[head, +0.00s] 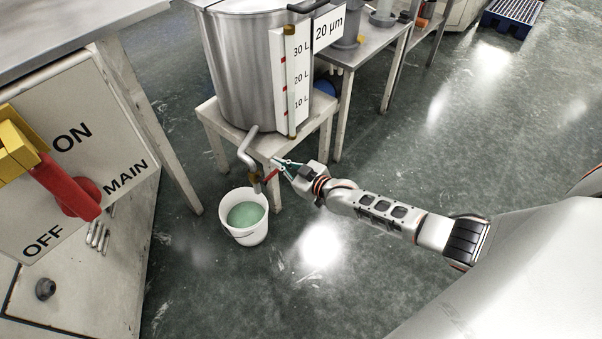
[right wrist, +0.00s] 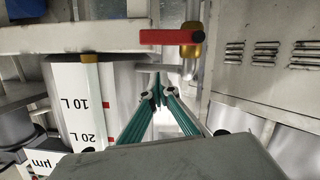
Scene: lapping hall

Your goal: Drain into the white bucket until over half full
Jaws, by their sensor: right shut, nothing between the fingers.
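The white bucket (head: 243,232) stands on the floor below the drain pipe (head: 247,150) of a steel tank (head: 240,70). Pale green liquid (head: 246,214) shows inside it, below the rim; I cannot tell its exact depth. A brass valve (head: 256,183) with a red lever (head: 270,176) sits at the pipe's lower end. In the right wrist view the lever (right wrist: 166,37) sticks out sideways from the valve (right wrist: 190,38). My right gripper (head: 276,162) is shut and empty beside the lever, apart from it in the wrist view (right wrist: 157,82). I cannot make out a stream. My left gripper is out of view.
The tank stands on a low stand (head: 213,115) and has a litre scale (head: 302,75) and a "20 µm" sign (head: 329,28). A panel with a red MAIN switch handle (head: 66,187) is at the left. The floor right of the bucket is clear.

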